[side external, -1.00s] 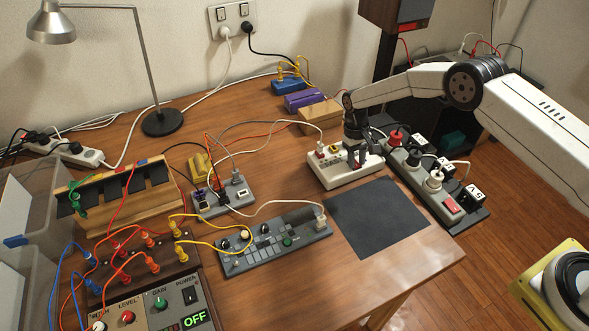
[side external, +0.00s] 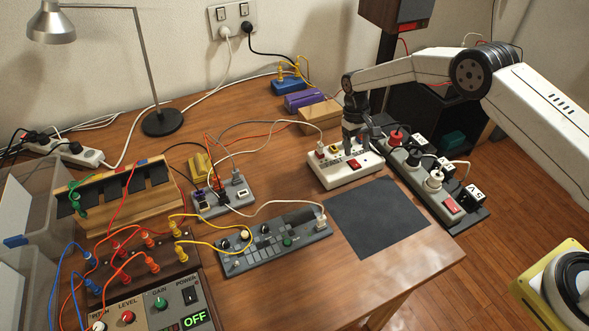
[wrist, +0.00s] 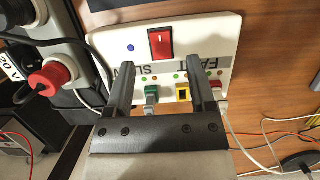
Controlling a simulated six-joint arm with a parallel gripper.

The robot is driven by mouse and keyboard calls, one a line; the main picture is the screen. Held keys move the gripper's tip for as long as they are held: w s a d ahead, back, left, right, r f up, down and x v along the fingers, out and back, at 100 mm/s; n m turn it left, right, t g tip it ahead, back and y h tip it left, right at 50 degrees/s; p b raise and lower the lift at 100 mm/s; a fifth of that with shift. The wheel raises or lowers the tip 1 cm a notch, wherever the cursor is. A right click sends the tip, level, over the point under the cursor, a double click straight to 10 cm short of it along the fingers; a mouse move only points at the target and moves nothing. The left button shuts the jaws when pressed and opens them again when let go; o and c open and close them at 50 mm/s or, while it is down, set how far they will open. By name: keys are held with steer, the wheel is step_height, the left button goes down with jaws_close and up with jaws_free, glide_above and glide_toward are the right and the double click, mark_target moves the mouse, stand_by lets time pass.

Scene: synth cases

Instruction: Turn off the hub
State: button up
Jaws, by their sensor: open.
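A white hub (side external: 338,174) with a red rocker switch (side external: 354,163) sits on the table behind the dark mat. In the wrist view the hub (wrist: 205,30) shows the red switch (wrist: 161,43) beyond and between my fingertips. Green, yellow and red plugs stand in its row of ports, and small indicator dots line them. Lettering on the hub is partly hidden by my fingers. My gripper (wrist: 160,68) is open and empty over the hub. In the side view it (side external: 368,138) hangs at the hub's back right. I cannot tell which way the switch is tipped.
A grey power strip (side external: 425,178) with several plugs lies close on the right. A grey control panel (side external: 270,247) and a small grey hub (side external: 222,197) stand to the left, with cables between. The dark mat (side external: 378,218) in front is bare.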

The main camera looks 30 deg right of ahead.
steer(key=shift+v, duration=1.55)
steer(key=shift+r, duration=0.1)
step_height(320, 180, up, 7)
steer(key=t, duration=0.2)
glide_above(353, 161)
steer(key=s, duration=0.4)
steer(key=s+d+r+t, duration=0.1)
steer(key=s+r, duration=0.4)
steer(key=s, duration=0.2)
steer(key=s+d+r+t, duration=0.1)
steer(key=s+r+t, duration=0.1)
steer(key=s, duration=1.4)
steer(key=shift+s+d+t, duration=0.15)
steer(key=shift+s+t, duration=0.15)
steer(key=shift+s, duration=0.1)
